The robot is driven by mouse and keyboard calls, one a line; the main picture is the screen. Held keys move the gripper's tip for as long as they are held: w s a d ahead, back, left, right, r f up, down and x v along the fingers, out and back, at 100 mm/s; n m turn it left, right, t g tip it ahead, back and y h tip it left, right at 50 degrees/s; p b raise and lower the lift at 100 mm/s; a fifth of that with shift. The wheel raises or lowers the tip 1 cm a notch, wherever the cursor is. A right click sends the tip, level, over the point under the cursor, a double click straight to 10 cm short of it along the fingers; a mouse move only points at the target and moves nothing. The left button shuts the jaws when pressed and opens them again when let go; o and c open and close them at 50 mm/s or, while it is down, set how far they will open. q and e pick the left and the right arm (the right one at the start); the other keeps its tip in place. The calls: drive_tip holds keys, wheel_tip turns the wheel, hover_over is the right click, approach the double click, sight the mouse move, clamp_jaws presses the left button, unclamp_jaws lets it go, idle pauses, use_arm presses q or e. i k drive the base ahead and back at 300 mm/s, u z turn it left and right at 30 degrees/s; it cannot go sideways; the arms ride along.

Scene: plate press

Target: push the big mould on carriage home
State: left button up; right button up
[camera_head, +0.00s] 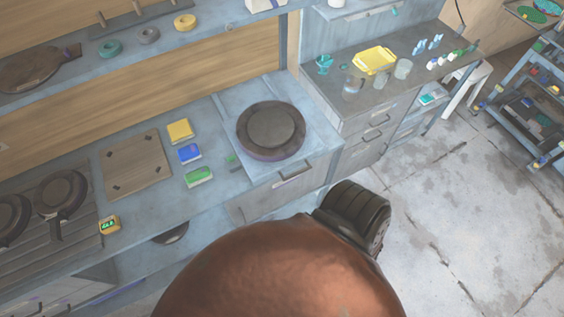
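A dark round disc-shaped piece with a raised inner ring (270,129) sits on a pale square metal plate (233,104) at the counter's right end. It looks like the big mould, with the plate perhaps its carriage, but I cannot tell for certain. A small green piece lies beside its left edge. Neither of my grippers is in view, and nothing is seen touching the disc.
Yellow (179,130), blue (190,153) and green (198,177) blocks lie left of the plate, beside a square board (136,164). Dark pans (62,193) stand far left. A large brown rounded form hides the bottom middle. Floor (460,200) at right is clear.

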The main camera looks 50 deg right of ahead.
sight(270, 139)
drive_tip(key=i, duration=0.4)
drive_tip(key=z, duration=2.35)
